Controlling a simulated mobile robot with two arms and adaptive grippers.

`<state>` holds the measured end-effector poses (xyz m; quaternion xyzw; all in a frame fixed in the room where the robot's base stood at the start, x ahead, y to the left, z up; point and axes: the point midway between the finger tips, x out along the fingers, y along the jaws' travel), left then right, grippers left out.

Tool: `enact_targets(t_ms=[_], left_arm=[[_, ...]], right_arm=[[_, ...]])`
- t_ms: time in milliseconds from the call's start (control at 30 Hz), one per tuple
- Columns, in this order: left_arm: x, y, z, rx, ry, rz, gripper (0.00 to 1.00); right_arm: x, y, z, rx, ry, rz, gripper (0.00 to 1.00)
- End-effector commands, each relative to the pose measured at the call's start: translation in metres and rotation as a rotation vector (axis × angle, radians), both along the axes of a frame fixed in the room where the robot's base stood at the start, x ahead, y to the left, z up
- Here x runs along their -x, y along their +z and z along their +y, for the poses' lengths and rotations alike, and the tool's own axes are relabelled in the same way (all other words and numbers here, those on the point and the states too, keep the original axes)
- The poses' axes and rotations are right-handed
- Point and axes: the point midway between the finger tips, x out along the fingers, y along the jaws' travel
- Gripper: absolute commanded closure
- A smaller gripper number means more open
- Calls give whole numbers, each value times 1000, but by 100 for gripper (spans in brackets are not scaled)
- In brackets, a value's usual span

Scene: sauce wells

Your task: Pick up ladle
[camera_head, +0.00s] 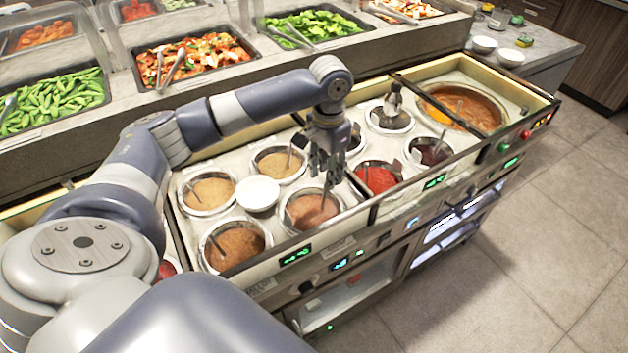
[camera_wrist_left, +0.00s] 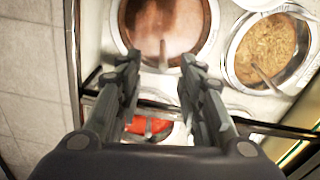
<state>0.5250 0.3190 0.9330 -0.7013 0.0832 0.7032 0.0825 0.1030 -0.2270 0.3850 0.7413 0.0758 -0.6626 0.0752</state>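My left gripper (camera_head: 322,178) hangs fingers-down over the front row of sauce wells. In the left wrist view the left gripper (camera_wrist_left: 161,68) has its two fingers apart with nothing between the pads. A ladle (camera_wrist_left: 163,52) stands in a well of reddish-brown sauce (camera_wrist_left: 165,20), its thin handle just beyond the gap between the fingertips. In the head view this ladle's handle (camera_head: 325,199) rises beside the fingertips from the brown sauce well (camera_head: 308,212). Whether a finger touches it cannot be told. The ladle's bowl is hidden in the sauce. My right gripper is not in view.
More wells with utensils stand close by: tan sauce (camera_head: 208,196), orange-brown sauce (camera_head: 236,248), red sauce (camera_head: 376,181). Food trays (camera_head: 195,60) line the back. Open tiled floor (camera_head: 520,250) lies at the right.

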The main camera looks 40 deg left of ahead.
Motion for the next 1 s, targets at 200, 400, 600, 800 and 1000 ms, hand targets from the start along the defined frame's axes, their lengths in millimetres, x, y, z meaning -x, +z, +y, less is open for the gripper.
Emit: enact_targets(t_ms=[200, 400, 600, 800, 1000], left_arm=[[0, -20, 1, 0, 0, -1, 65], [-3, -45, 5, -1, 2, 3, 65], [-3, -68, 6, -1, -1, 0, 65], [-4, -71, 6, -1, -1, -2, 65], [-4, -71, 6, -1, -1, -2, 97]], right_arm=[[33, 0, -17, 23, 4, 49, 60], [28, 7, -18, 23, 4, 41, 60], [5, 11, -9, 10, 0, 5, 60], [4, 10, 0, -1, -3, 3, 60], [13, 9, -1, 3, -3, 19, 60]])
